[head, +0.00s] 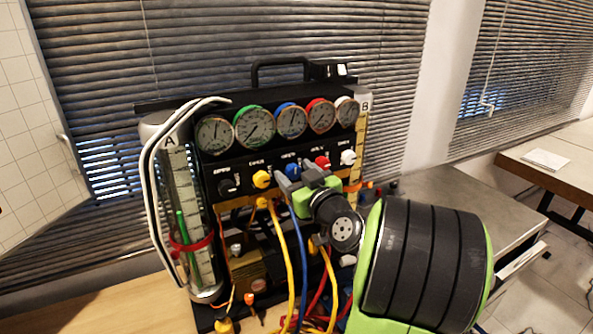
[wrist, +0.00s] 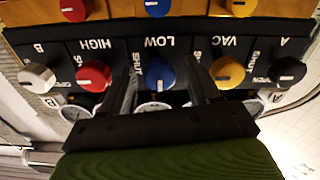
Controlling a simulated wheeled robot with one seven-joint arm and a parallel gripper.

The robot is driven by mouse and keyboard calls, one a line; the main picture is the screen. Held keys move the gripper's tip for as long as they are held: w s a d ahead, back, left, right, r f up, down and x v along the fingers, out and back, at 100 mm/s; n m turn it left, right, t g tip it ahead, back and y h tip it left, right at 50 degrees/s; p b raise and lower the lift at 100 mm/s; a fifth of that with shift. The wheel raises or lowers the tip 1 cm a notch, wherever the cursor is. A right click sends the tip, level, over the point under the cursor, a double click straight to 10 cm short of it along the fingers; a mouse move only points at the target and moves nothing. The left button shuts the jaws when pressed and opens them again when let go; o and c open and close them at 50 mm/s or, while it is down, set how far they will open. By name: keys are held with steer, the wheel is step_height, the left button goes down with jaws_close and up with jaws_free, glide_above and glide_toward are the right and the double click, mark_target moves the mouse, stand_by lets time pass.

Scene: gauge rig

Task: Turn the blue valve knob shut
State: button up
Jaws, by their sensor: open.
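The blue valve knob (wrist: 160,75) sits on the black panel under the upside-down label LOW in the wrist view, with a small pale pointer mark on its face. It also shows in the head view (head: 291,170), partly covered by my gripper. My gripper (wrist: 163,78) is open, with one finger on each side of the blue knob. A gap shows between the knob and each finger in the wrist view; I cannot tell whether the fingertips reach past its face. In the head view my gripper (head: 297,178) is right at the knob row.
Red (wrist: 94,76) and yellow (wrist: 227,74) knobs flank the blue one closely, outside my fingers. White (wrist: 37,77) and black (wrist: 287,72) knobs are at the ends. Gauges (head: 291,121) stand above the row. Yellow (head: 283,250) and blue hoses hang below.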

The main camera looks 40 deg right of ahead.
steer(key=c, duration=1)
steer(key=shift+c, duration=0.2)
steer(key=shift+m, duration=0.3)
steer(key=m+b, duration=0.1)
steer(key=m, duration=0.2)
steer(key=shift+f+m, duration=0.1)
steer(key=shift+m, duration=0.3)
steer(key=m+b, duration=0.1)
steer(key=m, duration=0.8)
steer(key=shift+m+p, duration=0.5)
steer(key=shift+m, duration=1.8)
